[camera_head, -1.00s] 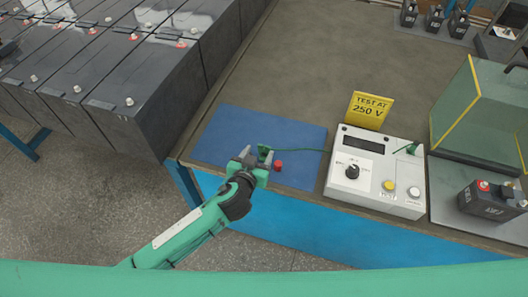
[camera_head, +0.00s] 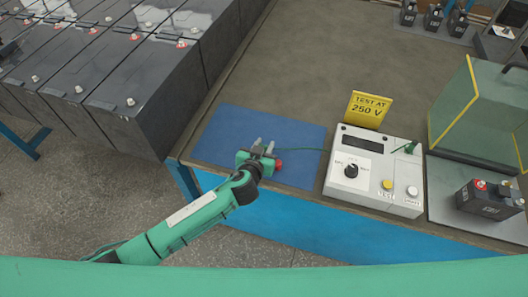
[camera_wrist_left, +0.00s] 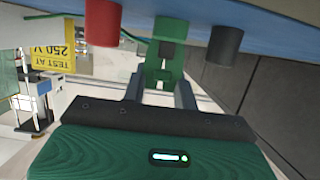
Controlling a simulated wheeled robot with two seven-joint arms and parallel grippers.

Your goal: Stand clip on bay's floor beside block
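The green clip (camera_wrist_left: 168,42) is at the blue mat (camera_head: 225,125), with a thin green lead running toward the white tester (camera_head: 375,170). In the head view my gripper mostly hides it. My left gripper (camera_head: 263,147) is low over the mat; in the left wrist view its fingers (camera_wrist_left: 160,88) stand apart on either side of the clip's near part. I see no firm contact. The black block (camera_head: 488,200) with a red terminal sits on the grey bay floor (camera_head: 445,208) at the right, in front of the yellow-edged clear shield (camera_head: 485,115). My right gripper is out of view.
A red cylindrical piece (camera_head: 279,166) stands close beside the clip; a dark one (camera_wrist_left: 223,44) shows on the other side. A yellow 250 V sign (camera_head: 367,109) stands behind the tester. Large batteries (camera_head: 130,85) fill the left.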

